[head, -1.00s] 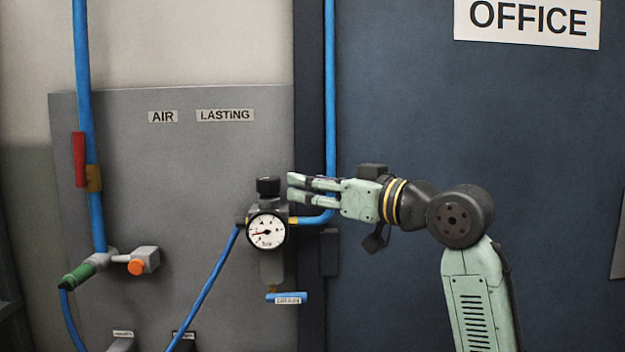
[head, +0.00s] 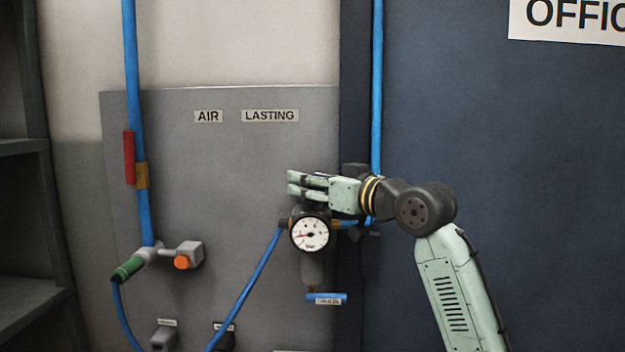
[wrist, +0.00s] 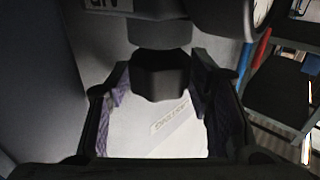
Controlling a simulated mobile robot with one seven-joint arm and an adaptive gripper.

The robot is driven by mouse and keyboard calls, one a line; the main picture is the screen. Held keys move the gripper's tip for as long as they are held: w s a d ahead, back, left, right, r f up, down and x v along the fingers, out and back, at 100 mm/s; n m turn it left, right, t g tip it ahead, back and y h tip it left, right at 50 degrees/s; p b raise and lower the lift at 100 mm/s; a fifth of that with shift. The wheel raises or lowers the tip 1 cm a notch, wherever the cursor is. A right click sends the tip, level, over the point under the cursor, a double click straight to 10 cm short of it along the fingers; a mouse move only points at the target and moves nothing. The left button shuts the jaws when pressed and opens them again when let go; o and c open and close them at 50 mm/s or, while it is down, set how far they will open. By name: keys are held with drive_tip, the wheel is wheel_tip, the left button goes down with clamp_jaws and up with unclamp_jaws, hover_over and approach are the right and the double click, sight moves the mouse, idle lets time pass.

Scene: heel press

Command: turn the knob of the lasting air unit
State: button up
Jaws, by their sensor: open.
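The lasting air unit sits near the right edge of the grey panel, with a round white gauge (head: 310,233) on its front. Its black knob is on top; in the head view my gripper (head: 300,183) covers it. In the wrist view the dark knob (wrist: 160,76) shows between the two fingers of my gripper (wrist: 160,88). The fingers are open, one on each side, with a visible gap to the knob. The gauge also shows at the top right of the wrist view (wrist: 264,10).
The AIR (head: 208,116) and LASTING (head: 270,115) labels are above the unit. A valve with an orange button (head: 181,262) is at the left. A dark shelf (head: 25,230) stands far left.

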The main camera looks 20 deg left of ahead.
drive_tip(key=c, duration=0.9)
drive_tip(key=shift+f+m+t+b, duration=0.1)
drive_tip(key=shift+m+t+b, duration=0.2)
drive_tip(key=shift+t, duration=0.1)
drive_tip(key=shift+s+m+t+h+b, duration=0.1)
drive_tip(key=shift+m+t+h+b, duration=0.3)
drive_tip(key=shift+m+t+h, duration=0.3)
drive_tip(key=m+t+h+b, duration=0.1)
drive_tip(key=m+t+h, duration=0.2)
drive_tip(key=t, duration=0.1)
drive_tip(key=shift+a+h, duration=0.15)
drive_tip(key=shift+h, duration=0.25)
drive_tip(key=shift+m+t+h+b, duration=0.45)
drive_tip(key=shift+m+t+h, duration=0.3)
drive_tip(key=shift+m+h, duration=0.7)
drive_tip(key=shift+m+t+h+b, duration=0.4)
drive_tip(key=shift+m+t+h, duration=0.45)
drive_tip(key=shift+h, duration=1)
